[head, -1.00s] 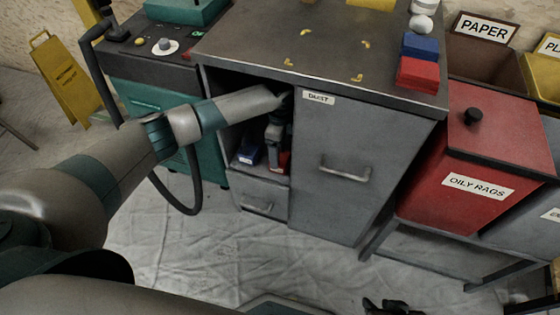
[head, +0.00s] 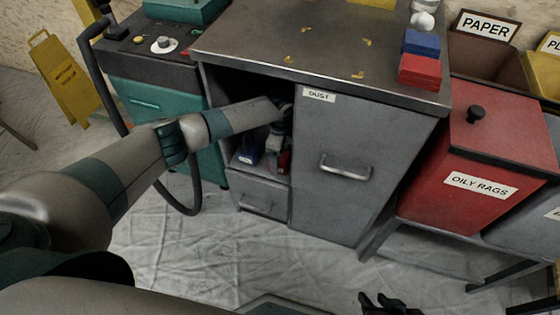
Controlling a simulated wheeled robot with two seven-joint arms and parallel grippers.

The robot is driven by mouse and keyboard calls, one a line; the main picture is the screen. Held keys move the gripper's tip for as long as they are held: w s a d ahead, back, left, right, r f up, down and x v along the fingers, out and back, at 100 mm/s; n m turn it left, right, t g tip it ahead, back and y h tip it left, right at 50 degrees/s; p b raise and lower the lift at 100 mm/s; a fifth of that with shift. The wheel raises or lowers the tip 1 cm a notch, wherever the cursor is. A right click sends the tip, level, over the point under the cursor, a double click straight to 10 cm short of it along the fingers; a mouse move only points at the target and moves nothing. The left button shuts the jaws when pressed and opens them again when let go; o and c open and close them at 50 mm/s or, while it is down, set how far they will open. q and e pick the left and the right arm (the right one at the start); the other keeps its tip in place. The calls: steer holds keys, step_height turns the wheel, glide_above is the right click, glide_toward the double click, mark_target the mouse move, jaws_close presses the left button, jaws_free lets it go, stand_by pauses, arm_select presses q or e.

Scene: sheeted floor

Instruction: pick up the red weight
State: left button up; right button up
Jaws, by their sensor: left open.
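A red weight (head: 284,162) is low in the open compartment of the grey cabinet, on the right side, and shows only in part. A blue weight (head: 248,153) lies to its left on the same shelf. My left arm reaches into this compartment. My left gripper (head: 274,161) is open and points down, close beside the red weight. Its fingertips are dark and partly hidden, so I cannot tell whether they touch the red weight. My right gripper (head: 383,303) shows at the bottom edge, far from the cabinet, and its opening is unclear.
The cabinet's door marked DUST (head: 345,170) borders the compartment on the right, and a drawer (head: 262,201) is below. A red block (head: 419,71) and a blue block (head: 421,42) sit on the cabinet top. A red OILY RAGS bin (head: 475,150) stands right. Sheeted floor lies in front.

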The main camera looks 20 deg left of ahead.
steer(key=shift+d, duration=0.1)
stand_by(0.3)
arm_select(q)
steer(key=c, duration=1.8)
steer(key=shift+w, duration=0.1)
jaws_close()
steer(key=shift+r, duration=0.15)
